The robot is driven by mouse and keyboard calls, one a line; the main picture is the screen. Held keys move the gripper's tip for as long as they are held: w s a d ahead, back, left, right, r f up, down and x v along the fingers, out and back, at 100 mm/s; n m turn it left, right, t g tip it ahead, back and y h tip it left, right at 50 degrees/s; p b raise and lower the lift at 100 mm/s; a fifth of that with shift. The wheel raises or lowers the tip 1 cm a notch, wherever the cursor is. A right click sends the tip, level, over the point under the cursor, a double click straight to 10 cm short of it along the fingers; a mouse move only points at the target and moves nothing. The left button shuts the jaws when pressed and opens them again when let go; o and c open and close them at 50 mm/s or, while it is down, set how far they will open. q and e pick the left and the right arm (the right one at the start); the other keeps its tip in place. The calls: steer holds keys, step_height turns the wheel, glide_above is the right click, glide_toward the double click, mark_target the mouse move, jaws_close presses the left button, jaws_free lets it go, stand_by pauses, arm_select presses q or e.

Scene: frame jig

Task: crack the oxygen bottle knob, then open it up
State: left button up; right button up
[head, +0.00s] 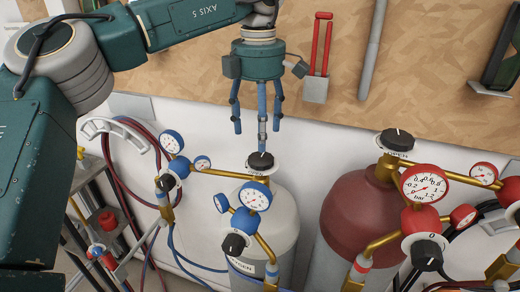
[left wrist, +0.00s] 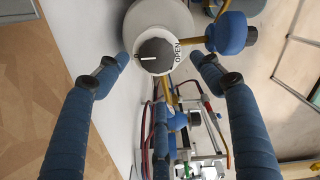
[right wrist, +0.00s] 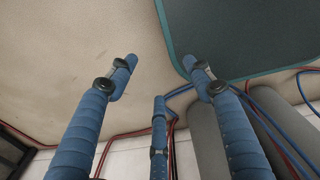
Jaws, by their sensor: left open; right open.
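The oxygen bottle (head: 272,215) is a white-grey cylinder with blue-trimmed gauges in the head view. Its knob (head: 260,161) is black on a white disc on top. In the left wrist view the knob (left wrist: 154,55) shows a white pointer line and the word OPEN beside it. My left gripper (head: 260,130) points down above the knob with its blue fingers spread, empty. The fingertips look close above the knob; contact cannot be told. My right gripper (right wrist: 165,75) shows only in the right wrist view, open and empty, facing a beige surface.
A dark red bottle (head: 357,210) with its own black knob (head: 397,141) and red gauges stands to the right. Blue gauges (head: 254,196) and brass pipes sit close around the oxygen knob. Red and blue hoses (head: 125,165) hang at left. A wooden board is behind.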

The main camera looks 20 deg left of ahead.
mark_target(260, 158)
arm_select(q)
steer(key=f, duration=0.4)
steer(key=f+p, duration=0.1)
steer(key=f, duration=0.1)
steer(key=shift+w, duration=0.25)
steer(key=shift+f, duration=0.4)
steer(key=shift+s, duration=0.1)
steer(key=c, duration=0.8)
steer(key=shift+f, duration=0.1)
steer(key=c, duration=0.3)
arm_select(e)
steer(key=shift+w+d+r, duration=0.1)
steer(key=shift+w+r, duration=0.6)
steer(key=shift+w, duration=0.15)
